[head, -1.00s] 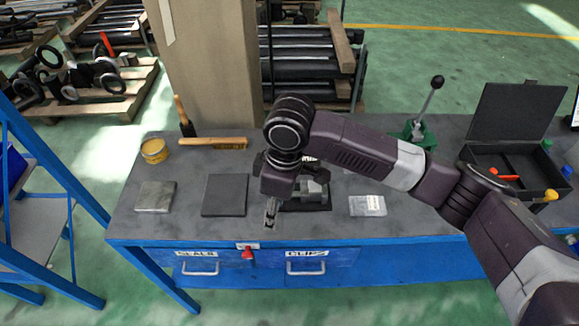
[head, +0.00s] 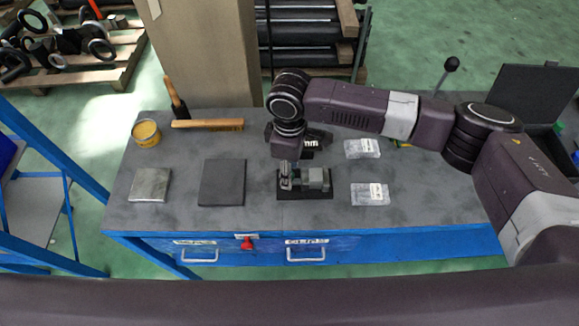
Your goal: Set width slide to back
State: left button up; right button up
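A small grey metal fixture (head: 318,179) sits on a black base plate (head: 305,195) near the middle of the workbench. It has a block on the right and smaller parts on the left; I cannot make out which part is the width slide or where it stands. My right gripper (head: 287,170) points down at the left part of the fixture. Its fingertips blend with the grey parts, so I cannot tell whether they touch or are open. My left gripper is not in view.
On the bench (head: 260,218) lie a metal plate (head: 150,185), a dark pad (head: 222,183), two clear packets (head: 370,194), a yellow tin (head: 146,132) and a wooden-handled brush (head: 207,124). A post (head: 205,55) stands behind. An open black case (head: 520,92) is at the right.

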jog(key=shift+s, duration=0.1)
jog(key=c, duration=0.8)
grip_shut()
